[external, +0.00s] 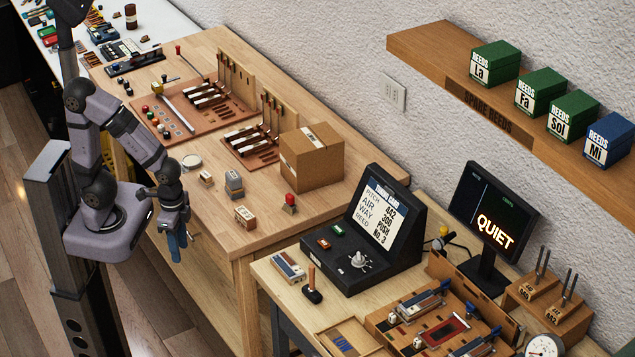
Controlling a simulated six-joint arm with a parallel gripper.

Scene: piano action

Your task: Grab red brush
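My gripper (175,250) hangs pointing down at the left, in front of the wooden workbench's near edge. Blue parts show at its end; whether the fingers are apart is too small to tell. No object is clearly recognisable as a red brush. A small upright thing with a red top (289,200) stands on the workbench, in front of the cardboard box and to the right of my gripper, well apart from it.
The wooden workbench (215,225) holds a cardboard box (312,157), small labelled blocks (245,216) and piano-action trays (190,110). A lower desk at the right carries a black display console (375,225) and a QUIET monitor (490,218). A shelf (430,50) with reed boxes is above.

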